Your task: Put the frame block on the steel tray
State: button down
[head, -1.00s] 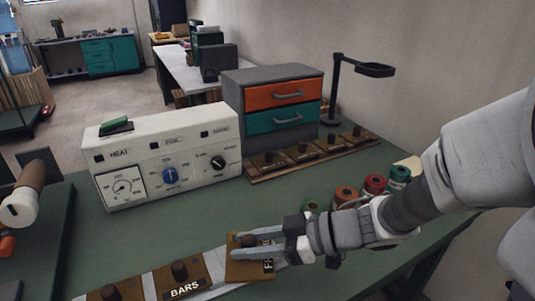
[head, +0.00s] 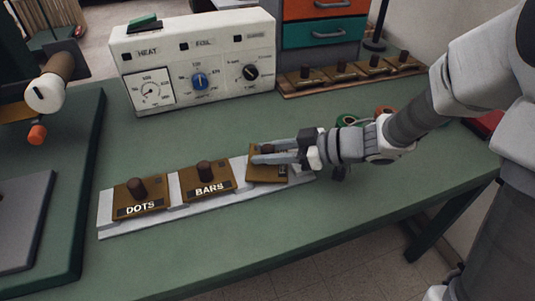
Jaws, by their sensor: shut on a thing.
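The frame block (head: 268,175) is a brown block with a dark knob, at the right end of the row in the head view. Its label is mostly covered. My gripper (head: 257,154) comes in from the right and is shut on its knob. The steel tray (head: 106,210) is a long pale grey strip on the green bench. It bears the DOTS block (head: 140,207) at its left and the BARS block (head: 206,190) in its middle. The frame block is over the tray's right end; I cannot tell whether its underside touches the tray.
A white control box (head: 195,88) stands behind the tray. A wooden rack (head: 350,84) with several similar brown blocks lies at the back right. Green and orange rolls (head: 352,120) stand partly behind my arm. A dark green stand (head: 75,235) is at left. The bench's front is clear.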

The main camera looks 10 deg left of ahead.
jog(key=c, duration=0.6)
grip_release()
jog(key=shift+f, duration=0.1)
jog(key=shift+o, duration=0.2)
jog(key=p+v, duration=0.2)
jog(key=v, duration=0.3)
jog(key=p+v, duration=0.2)
jog(key=v, duration=0.3)
jog(key=shift+d+r+p, duration=0.25)
jog(key=shift+r+p, duration=0.15)
jog(key=shift+d+r, duration=0.15)
jog(key=shift+d, duration=0.6)
